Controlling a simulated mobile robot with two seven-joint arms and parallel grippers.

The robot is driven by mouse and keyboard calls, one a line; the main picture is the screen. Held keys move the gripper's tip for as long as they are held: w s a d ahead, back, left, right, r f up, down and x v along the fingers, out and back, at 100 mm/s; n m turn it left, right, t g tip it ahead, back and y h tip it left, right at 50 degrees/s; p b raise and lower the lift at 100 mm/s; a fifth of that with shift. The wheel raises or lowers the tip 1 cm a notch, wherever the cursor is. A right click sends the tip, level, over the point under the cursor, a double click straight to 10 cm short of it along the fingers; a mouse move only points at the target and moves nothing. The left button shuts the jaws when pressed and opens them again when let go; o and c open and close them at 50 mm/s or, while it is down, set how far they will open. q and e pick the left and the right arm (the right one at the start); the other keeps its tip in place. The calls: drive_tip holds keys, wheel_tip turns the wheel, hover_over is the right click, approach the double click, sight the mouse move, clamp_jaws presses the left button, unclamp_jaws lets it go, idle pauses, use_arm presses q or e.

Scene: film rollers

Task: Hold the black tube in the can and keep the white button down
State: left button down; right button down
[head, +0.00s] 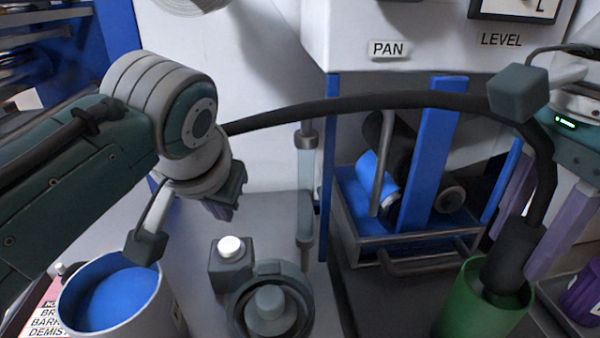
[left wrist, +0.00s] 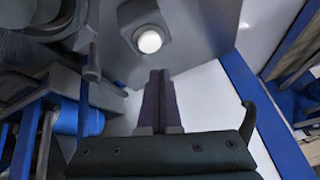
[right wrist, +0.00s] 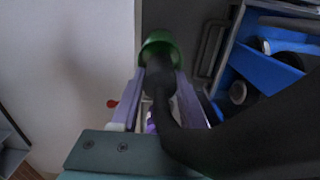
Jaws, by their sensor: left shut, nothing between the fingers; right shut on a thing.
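The white button (head: 230,246) sits on a small dark box beside a round grey fixture. It also shows in the left wrist view (left wrist: 150,41), beyond my left fingertips. My left gripper (head: 221,212) is shut and empty, with its purple fingers pointing down, above and apart from the button. The black tube (head: 400,101) arches across the head view, and its thick dark end goes down into the mouth of the green can (head: 468,305). My right gripper (right wrist: 161,80) is shut on the black tube just above the can. The tube's lower tip is hidden inside the can.
A white bucket with blue contents (head: 165,305) stands at the front left. A blue and metal rack (head: 345,215) with a bar handle stands behind the can. A purple object (head: 583,298) sits in a tray at the far right.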

sight(229, 239)
use_arm(q)
drive_tip(key=shift+f, duration=1.55)
drive_tip(key=shift+f, duration=0.75)
idle(2.8)
idle(1.4)
drive_tip(key=shift+r, duration=3.6)
